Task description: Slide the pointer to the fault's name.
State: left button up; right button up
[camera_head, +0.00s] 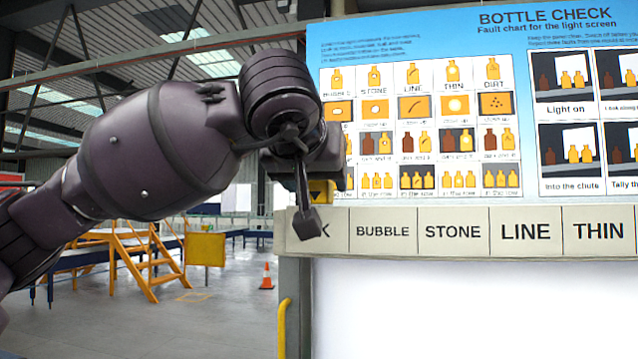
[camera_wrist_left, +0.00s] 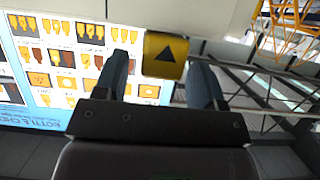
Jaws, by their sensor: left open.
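The pointer (camera_wrist_left: 166,55) is a yellow block with a black triangle, seen in the left wrist view. In the head view only a small yellow part (camera_head: 321,191) shows behind my gripper, above the strip's leftmost field. The name strip (camera_head: 418,231) reads BUBBLE, STONE, LINE and THIN from left to right; the leftmost field is mostly covered, with a K showing. My left gripper (camera_head: 310,203) is open at the strip's left end. In the left wrist view its two fingers (camera_wrist_left: 160,68) stand on either side of the pointer, with gaps visible. My right gripper is not in view.
The blue Bottle Check board (camera_head: 440,40) with picture charts stands above the strip. A bright white panel (camera_head: 450,300) is below it. Yellow steps (camera_head: 140,260), a yellow post (camera_head: 283,328) and an orange cone (camera_head: 266,276) are at left.

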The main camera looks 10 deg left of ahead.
pick_arm(q)
jog(key=shift+x, duration=0.8)
jog(key=shift+w, duration=0.15)
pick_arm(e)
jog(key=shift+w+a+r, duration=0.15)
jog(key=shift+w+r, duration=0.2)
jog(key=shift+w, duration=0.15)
